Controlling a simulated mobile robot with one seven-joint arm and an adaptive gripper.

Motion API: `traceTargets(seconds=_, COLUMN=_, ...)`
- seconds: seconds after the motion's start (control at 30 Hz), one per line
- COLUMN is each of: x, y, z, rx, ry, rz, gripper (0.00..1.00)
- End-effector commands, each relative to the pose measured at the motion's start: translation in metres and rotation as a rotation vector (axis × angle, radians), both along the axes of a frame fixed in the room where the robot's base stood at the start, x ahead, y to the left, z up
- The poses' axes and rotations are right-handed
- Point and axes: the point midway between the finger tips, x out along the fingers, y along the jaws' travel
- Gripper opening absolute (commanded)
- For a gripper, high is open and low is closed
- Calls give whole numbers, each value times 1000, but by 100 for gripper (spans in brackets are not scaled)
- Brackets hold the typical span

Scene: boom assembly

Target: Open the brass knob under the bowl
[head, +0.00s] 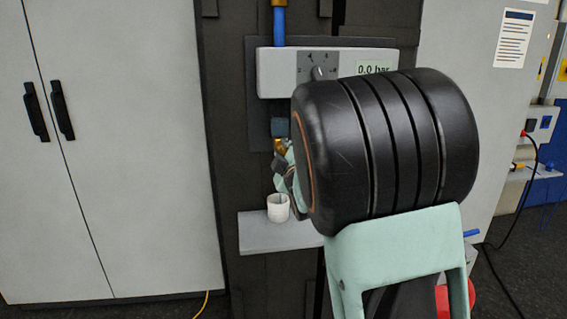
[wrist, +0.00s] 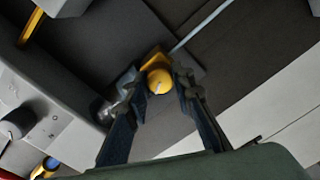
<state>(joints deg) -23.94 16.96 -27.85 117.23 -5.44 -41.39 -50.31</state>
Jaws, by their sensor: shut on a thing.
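The brass knob (wrist: 159,81) sits between the two fingertips of my gripper (wrist: 162,88) in the wrist view. The fingers are closed on its sides. In the head view a little of the brass (head: 279,146) shows just under the dark bluish bowl (head: 278,127), below the regulator box. In the wrist view a glassy, blurred part that may be the bowl (wrist: 118,98) lies left of the knob. In the head view my gripper (head: 288,168) is mostly hidden behind my own dark arm link.
A white cup (head: 278,209) stands on a small grey shelf (head: 262,238) below the knob, close under my gripper. The grey regulator box (head: 275,73) with a dial and a display reading 0.0 bar is above. A closed pale cabinet (head: 110,150) stands to the left.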

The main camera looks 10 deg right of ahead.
Motion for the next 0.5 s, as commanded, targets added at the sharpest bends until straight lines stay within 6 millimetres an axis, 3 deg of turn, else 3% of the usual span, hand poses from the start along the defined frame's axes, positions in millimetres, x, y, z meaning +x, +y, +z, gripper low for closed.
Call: traceTargets(seconds=0.5, x=0, y=-2, z=-3, rx=489, ry=-3, rz=0, gripper=0)
